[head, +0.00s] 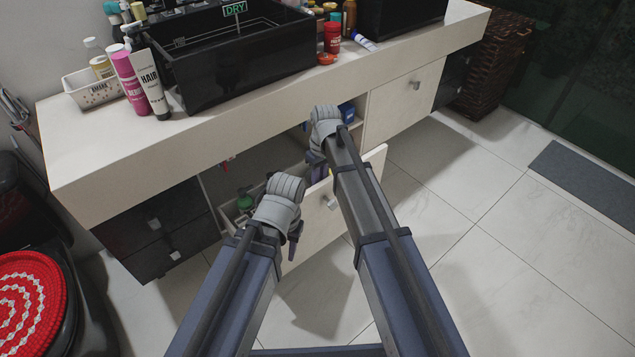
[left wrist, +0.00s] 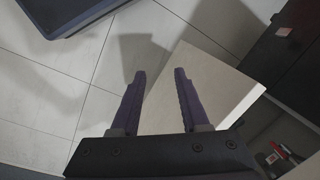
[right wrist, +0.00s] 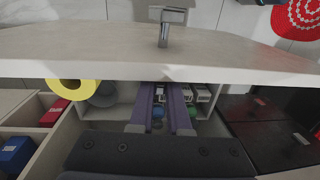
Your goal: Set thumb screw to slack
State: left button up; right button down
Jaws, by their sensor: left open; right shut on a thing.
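I cannot make out the thumb screw in any view. My right gripper (right wrist: 165,90) reaches down into the open drawer (head: 318,212), close behind its pale front panel (right wrist: 130,45). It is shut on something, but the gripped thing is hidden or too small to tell. In the head view the right gripper (head: 318,160) is mostly hidden by its own wrist. My left gripper (left wrist: 160,75) is open and empty, in front of the drawer's outer face, which the left wrist view also shows (left wrist: 205,85). In the head view the left wrist (head: 278,205) covers part of the drawer.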

jog(key=g+y+b, duration=0.1)
jog(key=w+d+g+y+b, duration=0.1)
jog(key=shift+f+y, duration=0.4)
jog(key=shift+d+g+y+b, duration=0.15)
jog(key=shift+g+y+b, duration=0.65)
jog(key=shift+b, duration=0.4)
jog(key=c, duration=0.9)
grip_release()
jog(key=shift+r, duration=0.1)
